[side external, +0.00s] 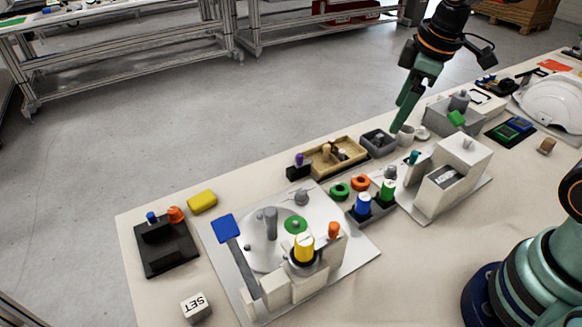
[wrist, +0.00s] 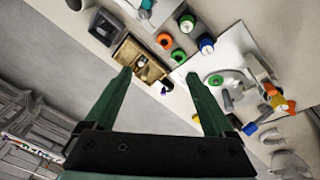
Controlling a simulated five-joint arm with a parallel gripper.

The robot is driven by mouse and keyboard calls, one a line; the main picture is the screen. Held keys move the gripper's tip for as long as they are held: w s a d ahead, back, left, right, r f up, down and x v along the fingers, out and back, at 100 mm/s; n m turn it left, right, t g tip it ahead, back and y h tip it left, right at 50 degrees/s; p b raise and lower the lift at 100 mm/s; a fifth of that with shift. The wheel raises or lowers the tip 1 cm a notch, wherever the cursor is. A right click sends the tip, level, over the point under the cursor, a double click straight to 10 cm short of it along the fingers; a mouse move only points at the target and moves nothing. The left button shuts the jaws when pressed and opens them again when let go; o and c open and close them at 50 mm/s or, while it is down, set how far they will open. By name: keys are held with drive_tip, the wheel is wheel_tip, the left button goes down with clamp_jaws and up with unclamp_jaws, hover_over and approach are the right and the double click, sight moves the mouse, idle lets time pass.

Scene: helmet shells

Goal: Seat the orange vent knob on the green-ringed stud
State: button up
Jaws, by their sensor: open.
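An orange ring-shaped piece with a dark centre (side external: 360,182), which looks like the vent knob, lies beside a similar green piece (side external: 340,190). Both also show in the wrist view, the orange one (wrist: 165,41) just above the green one (wrist: 178,55). A flat green ring (side external: 296,224) surrounds a small stud on the round white shell (side external: 258,247); the ring also appears in the wrist view (wrist: 215,80). My gripper (side external: 401,122) is above the back of the table, near the grey bin, apart from the orange piece. Its fingers (wrist: 158,75) are spread and empty.
A tan tray (side external: 318,168) and a grey bin (side external: 365,146) stand along the back edge. A dark holder (side external: 378,212) carries blue and green bottles. A yellow cylinder (side external: 304,246) and an orange-topped piece (side external: 334,230) stand by the shell. A black rack (side external: 165,255) is at left.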

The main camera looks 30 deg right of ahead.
drive_tip(key=w+f+n+g, duration=0.3)
drive_tip(key=w+f+n, duration=0.2)
drive_tip(key=f+n, duration=0.3)
hover_over(362, 175)
drive_tip(key=s, duration=0.2)
drive_tip(key=f, duration=0.4)
drive_tip(key=a+f, duration=0.1)
drive_tip(key=f, duration=0.2)
drive_tip(key=shift+w, duration=0.25)
drive_tip(key=shift+w+a+f, duration=0.1)
drive_tip(key=shift+f, duration=1.4)
drive_tip(key=shift+w+a+f, duration=0.1)
drive_tip(key=shift+f, duration=1.4)
clamp_jaws()
drive_tip(key=shift+r, duration=0.15)
